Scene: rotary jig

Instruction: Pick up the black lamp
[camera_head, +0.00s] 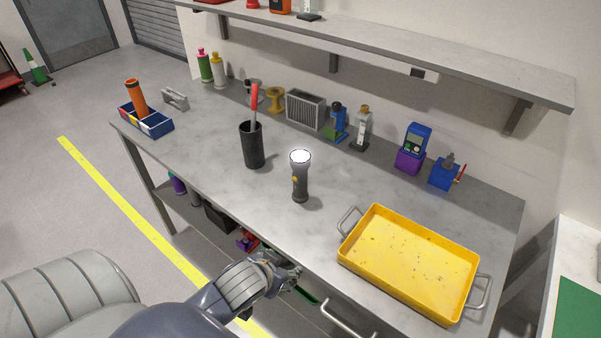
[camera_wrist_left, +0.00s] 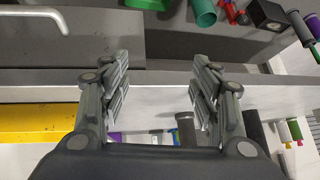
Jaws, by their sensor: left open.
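The black lamp (camera_head: 300,185), a dark torch with a bright white lens on top and a yellow button, stands upright near the front middle of the grey workbench (camera_head: 210,150). In the left wrist view, a dark upright body beyond the bench edge, partly behind a finger, appears to be the lamp (camera_wrist_left: 186,126). My left gripper (camera_head: 288,274) is in front of the bench's front edge, below and nearer than the lamp, apart from it. The left wrist view shows its fingers (camera_wrist_left: 162,85) spread with nothing between them. My right gripper is not in view.
A black cup (camera_head: 253,148) holding a red-handled tool stands left of the lamp. A yellow tray (camera_head: 372,267) with metal handles lies to the right. Small devices line the back under a wall shelf (camera_head: 440,75). Bench surface around the lamp is clear.

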